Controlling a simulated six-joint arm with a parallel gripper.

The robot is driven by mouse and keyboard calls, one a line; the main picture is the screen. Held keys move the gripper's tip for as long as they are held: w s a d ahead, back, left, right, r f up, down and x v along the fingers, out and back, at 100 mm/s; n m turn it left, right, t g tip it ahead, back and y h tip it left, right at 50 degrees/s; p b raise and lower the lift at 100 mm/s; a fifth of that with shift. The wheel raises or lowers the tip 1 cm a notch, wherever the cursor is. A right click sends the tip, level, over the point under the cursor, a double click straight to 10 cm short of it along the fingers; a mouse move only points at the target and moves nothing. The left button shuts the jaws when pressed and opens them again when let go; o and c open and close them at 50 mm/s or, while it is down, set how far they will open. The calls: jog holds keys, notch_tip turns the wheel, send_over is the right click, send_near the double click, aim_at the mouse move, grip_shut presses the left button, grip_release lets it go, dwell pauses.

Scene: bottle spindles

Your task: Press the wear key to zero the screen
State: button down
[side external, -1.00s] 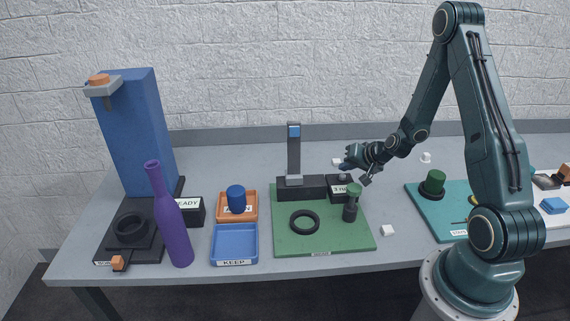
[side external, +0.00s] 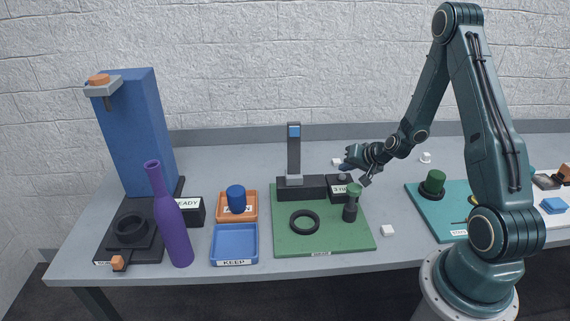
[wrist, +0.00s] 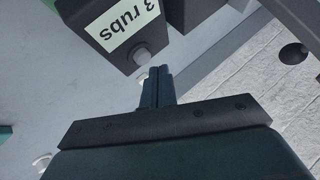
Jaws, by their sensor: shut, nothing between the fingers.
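The wear unit is a dark box (wrist: 115,30) with a white screen, which reads "3 rubs" upside down in the wrist view. It also shows on the green board's back right in the side view (side external: 340,188). In the side view my gripper (side external: 346,166) is just above the box. I cannot tell whether the fingertips touch the key.
A purple bottle (side external: 172,225), an orange tray (side external: 223,215) and a blue tray (side external: 233,245) stand left. A teal board (side external: 425,205) lies right.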

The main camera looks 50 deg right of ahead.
jog(key=shift+f, duration=0.75)
dwell(1.2)
jog(key=shift+r, duration=0.8)
jog(key=shift+r, duration=0.15)
jog(key=shift+r, duration=2.4)
jog(key=shift+r, duration=0.1)
